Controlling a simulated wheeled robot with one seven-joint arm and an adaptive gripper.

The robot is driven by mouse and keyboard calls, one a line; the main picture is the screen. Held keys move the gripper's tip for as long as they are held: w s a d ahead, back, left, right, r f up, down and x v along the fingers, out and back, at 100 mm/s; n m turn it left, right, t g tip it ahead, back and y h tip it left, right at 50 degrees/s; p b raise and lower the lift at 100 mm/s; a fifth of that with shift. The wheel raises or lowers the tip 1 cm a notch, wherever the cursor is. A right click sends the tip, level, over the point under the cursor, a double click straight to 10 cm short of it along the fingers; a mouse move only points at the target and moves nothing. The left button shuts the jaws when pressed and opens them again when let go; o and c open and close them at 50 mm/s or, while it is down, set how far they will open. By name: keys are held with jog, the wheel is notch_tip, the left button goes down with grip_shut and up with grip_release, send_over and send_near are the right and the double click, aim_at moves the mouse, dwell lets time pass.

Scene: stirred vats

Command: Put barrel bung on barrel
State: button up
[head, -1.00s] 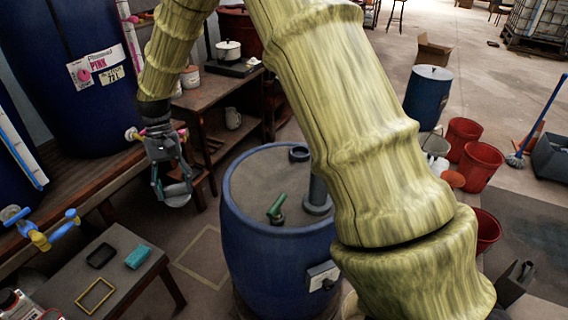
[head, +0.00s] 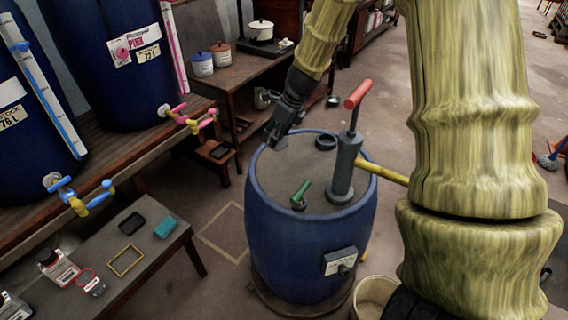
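The blue barrel (head: 290,262) stands upright in the middle of the head view. Near the back of its top is a dark round ring (head: 326,142); I cannot tell whether this is an open bung hole or a fitted bung. A green-handled fitting (head: 301,190) stands at the front of the top. No separate loose bung can be made out. My gripper (head: 274,134) hangs at the barrel's back left rim, left of the dark ring. It is seen small and side-on, so its fingers are unclear, and I see nothing held in it.
A pump (head: 344,172) with a red handle and yellow spout rises from the barrel top. A low table (head: 100,280) at left holds a black tray (head: 131,223), a teal sponge (head: 165,227) and a yellow frame. Large blue vats with taps (head: 80,200) stand behind. A pale bucket (head: 375,296) sits at front right.

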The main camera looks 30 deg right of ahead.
aim_at(282, 140)
jog(key=shift+s+d+f+m, duration=0.15)
jog(key=shift+d+m, duration=0.15)
jog(key=shift+d, duration=0.05)
notch_tip(282, 140, down, 5)
jog(key=shift+d+f, duration=0.1)
jog(key=shift+d, duration=0.05)
jog(key=shift+f+p, duration=0.4)
jog(key=shift+f, duration=1.85)
jog(key=o, duration=1)
jog(key=shift+f, duration=0.15)
jog(key=shift+s+r, duration=0.1)
jog(key=shift+r, duration=0.55)
jog(key=v, duration=1.1)
jog(key=shift+s+b, duration=0.1)
jog(key=shift+b, duration=0.2)
